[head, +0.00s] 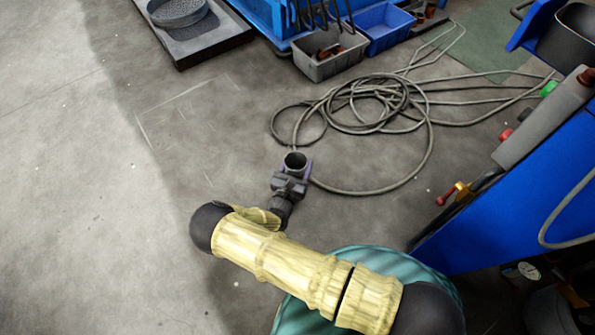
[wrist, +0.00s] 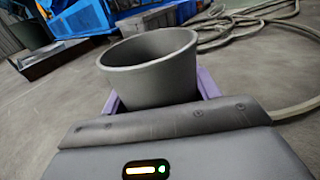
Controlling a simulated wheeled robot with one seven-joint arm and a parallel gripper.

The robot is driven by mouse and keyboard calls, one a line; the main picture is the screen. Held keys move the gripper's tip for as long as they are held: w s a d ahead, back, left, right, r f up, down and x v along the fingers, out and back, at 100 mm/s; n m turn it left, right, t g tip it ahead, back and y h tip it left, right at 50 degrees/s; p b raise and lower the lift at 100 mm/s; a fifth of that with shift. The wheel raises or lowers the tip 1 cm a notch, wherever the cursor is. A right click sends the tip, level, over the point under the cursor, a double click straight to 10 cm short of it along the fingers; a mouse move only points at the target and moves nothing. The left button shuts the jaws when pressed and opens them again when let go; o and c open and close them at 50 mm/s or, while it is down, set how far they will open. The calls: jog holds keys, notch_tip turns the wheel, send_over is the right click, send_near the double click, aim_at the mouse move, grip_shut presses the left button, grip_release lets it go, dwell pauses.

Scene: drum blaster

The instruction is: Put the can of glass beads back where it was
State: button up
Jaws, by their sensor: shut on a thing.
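The can (wrist: 160,85) is a dark grey, open-topped round vessel, seen close in the wrist view. My gripper (wrist: 158,98) is shut on it, with a purple finger on each side of its wall. In the head view the can (head: 295,162) is small, in front of my arm, with my gripper (head: 291,178) around it. It looks roughly upright in the head view. Its contents cannot be made out, so I cannot see any beads. I cannot tell its height above the floor.
A coiled grey hose (head: 370,108) lies on the floor beyond the can. A faint marked outline (head: 190,115) is on the floor to the left. Grey (head: 322,66) and blue bins (head: 384,27) stand at the back. A blue cabinet (head: 515,200) is at right. The left floor is clear.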

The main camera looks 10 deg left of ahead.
aim_at(299, 166)
jog(key=shift+f+b, duration=1.55)
jog(key=shift+f, duration=0.3)
jog(key=shift+f, duration=0.1)
jog(key=o, duration=1.1)
jog(key=shift+s, duration=0.15)
jog(key=s+p, duration=0.1)
jog(key=s, duration=0.3)
jog(key=s+p, duration=0.1)
jog(key=s, duration=0.2)
jog(key=s+a+p, duration=0.1)
jog(key=s+p, duration=0.1)
jog(key=s, duration=0.2)
jog(key=shift+s, duration=0.35)
